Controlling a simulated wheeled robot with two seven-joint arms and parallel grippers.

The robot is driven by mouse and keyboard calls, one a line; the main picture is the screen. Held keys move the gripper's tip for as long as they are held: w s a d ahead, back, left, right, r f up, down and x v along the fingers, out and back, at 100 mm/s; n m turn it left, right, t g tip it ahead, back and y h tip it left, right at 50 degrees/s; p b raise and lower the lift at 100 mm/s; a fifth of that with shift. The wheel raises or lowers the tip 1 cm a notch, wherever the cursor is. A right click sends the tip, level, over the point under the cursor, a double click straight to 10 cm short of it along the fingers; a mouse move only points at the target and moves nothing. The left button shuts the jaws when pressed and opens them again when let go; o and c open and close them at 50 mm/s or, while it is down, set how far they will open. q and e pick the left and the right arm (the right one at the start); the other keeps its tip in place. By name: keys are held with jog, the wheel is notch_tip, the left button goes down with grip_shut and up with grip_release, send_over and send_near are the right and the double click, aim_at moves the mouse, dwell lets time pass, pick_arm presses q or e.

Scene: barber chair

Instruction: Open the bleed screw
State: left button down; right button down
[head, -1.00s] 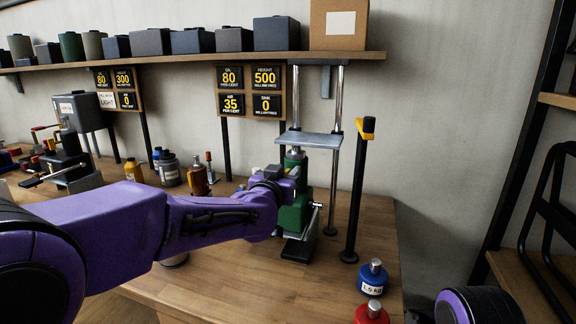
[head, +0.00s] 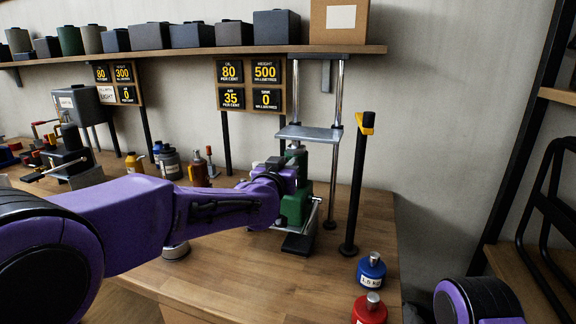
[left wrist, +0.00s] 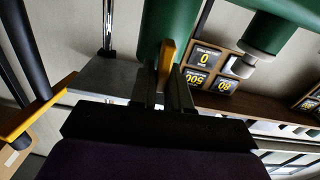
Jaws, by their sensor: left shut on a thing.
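A green jack (head: 296,207) stands on the bench under a grey plate (head: 308,134) held between two upright rods. In the left wrist view, a yellow tab (left wrist: 166,62), which looks like the bleed screw's handle, stands against the green body (left wrist: 158,25). My left gripper (left wrist: 166,88) is shut on this tab, with one finger on each side. In the head view my left gripper (head: 292,178) is at the upper part of the jack, and my wrist hides the contact. My right gripper is out of view; only part of my right arm shows at the lower right.
A display board (head: 251,86) behind reads 80, 500, 35 and 0. A black post (head: 356,190) with a yellow top stands right of the jack. Bottles (head: 169,164) stand behind my left arm.

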pick_arm(q)
jog(key=n, duration=0.3)
jog(key=shift+w+a, duration=0.1)
jog(key=shift+a, duration=0.2)
jog(key=n, duration=0.2)
jog(key=shift+w+a+f+n, duration=0.1)
jog(key=shift+a+n, duration=0.1)
jog(key=shift+n, duration=0.2)
jog(key=n, duration=0.5)
jog(key=shift+a+f+n+b, duration=0.3)
jog(key=shift+f+n, duration=0.1)
jog(key=c, duration=1.2)
grip_release()
jog(key=shift+a, duration=0.1)
